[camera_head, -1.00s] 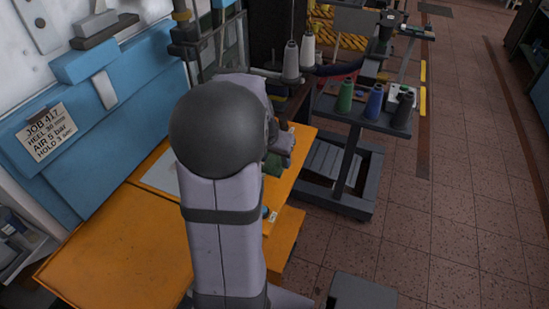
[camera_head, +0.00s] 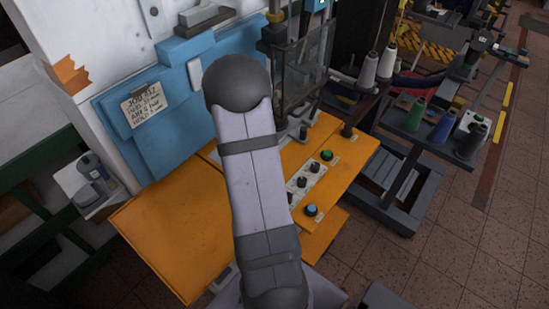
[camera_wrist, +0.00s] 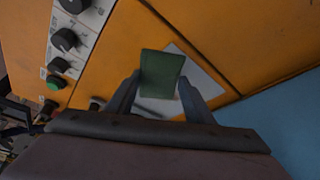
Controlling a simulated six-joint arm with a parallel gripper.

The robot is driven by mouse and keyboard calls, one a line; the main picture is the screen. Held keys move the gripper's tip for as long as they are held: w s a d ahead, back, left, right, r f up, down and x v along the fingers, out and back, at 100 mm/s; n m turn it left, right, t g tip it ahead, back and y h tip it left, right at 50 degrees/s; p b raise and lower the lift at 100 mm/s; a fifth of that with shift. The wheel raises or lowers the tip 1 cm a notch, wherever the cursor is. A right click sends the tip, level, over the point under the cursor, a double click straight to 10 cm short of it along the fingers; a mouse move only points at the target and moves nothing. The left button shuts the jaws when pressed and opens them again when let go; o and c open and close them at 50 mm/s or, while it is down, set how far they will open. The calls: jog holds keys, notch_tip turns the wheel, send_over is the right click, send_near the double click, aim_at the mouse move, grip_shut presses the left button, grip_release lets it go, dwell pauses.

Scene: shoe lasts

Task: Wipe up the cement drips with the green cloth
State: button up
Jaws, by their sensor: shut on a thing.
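In the wrist view, my gripper (camera_wrist: 161,84) is shut on the green cloth (camera_wrist: 162,68), a folded dark green piece standing out between the two fingers. Behind the cloth lies a pale grey sheet or plate (camera_wrist: 205,78) on the orange bench top (camera_wrist: 115,62). I cannot tell whether the cloth touches it. No cement drips can be made out in either view. In the head view, my arm hides the gripper and cloth.
Knobs and a green button stand on a control strip (camera_head: 306,182) on the orange bench. A blue panel (camera_head: 150,125) with a job card (camera_head: 143,104) rises behind. A dark cart (camera_head: 425,140) with thread cones stands at right.

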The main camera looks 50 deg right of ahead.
jog(key=shift+n, duration=0.4)
jog(key=w, duration=0.2)
jog(key=w+d, duration=0.1)
jog(key=w, duration=0.2)
jog(key=shift+f, duration=0.15)
jog(key=w+d+r+n, duration=0.1)
jog(key=w+d+r, duration=0.1)
jog(key=w+r, duration=0.1)
jog(key=shift+w+d+n+t, duration=0.3)
jog(key=shift+w+t, duration=0.1)
jog(key=shift+w, duration=0.45)
